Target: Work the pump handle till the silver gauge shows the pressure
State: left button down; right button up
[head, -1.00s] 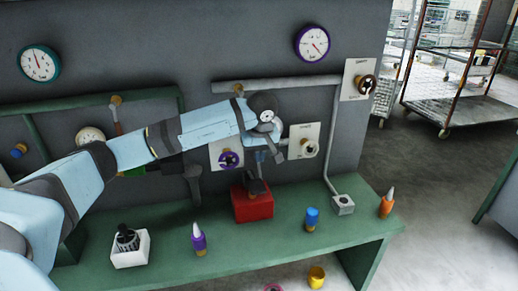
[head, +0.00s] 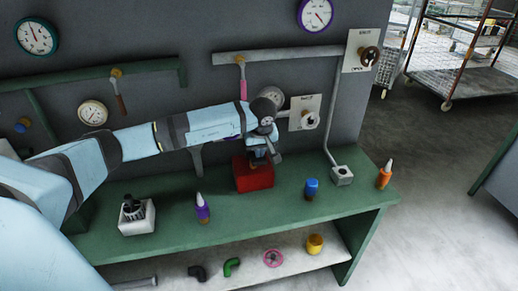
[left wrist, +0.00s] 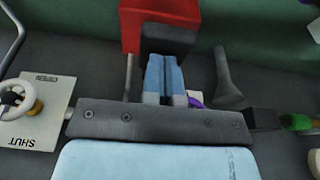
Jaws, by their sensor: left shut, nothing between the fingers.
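The red pump body (head: 254,176) stands on the green bench, and it also shows at the top of the left wrist view (left wrist: 160,12). A dark block (left wrist: 168,40), seemingly the pump handle's end, lies at the red body. My left gripper (head: 262,157) is over the red body; its blue fingers (left wrist: 166,62) are shut and empty, their tips at the dark block. I cannot tell whether they touch. A silver-rimmed gauge (head: 273,95) on the wall is partly hidden by my wrist, its reading unclear. My right gripper is out of view.
Other gauges hang on the wall: teal (head: 37,37), purple (head: 316,14) and brass-rimmed (head: 93,113). A valve wheel (head: 310,120) is right of my wrist.

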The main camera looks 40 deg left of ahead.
aim_at(261, 161)
pick_arm(q)
jog(key=f+b, duration=0.3)
jog(key=s+d+f+b, duration=0.1)
jog(key=f, duration=0.1)
jog(key=shift+b, duration=0.4)
jog(key=shift+s+d+f+b, duration=0.1)
jog(key=shift+f+b, duration=0.35)
jog(key=shift+r, duration=0.1)
jog(key=shift+r+p, duration=0.3)
jog(key=p+v, duration=0.1)
jog(key=v, duration=0.1)
jog(key=shift+r, duration=0.35)
jog(key=s+d+r+b, duration=0.1)
jog(key=s+d+r, duration=0.2)
jog(key=r, duration=0.6)
jog(key=shift+s+d, duration=0.4)
jog(key=shift+d, duration=0.45)
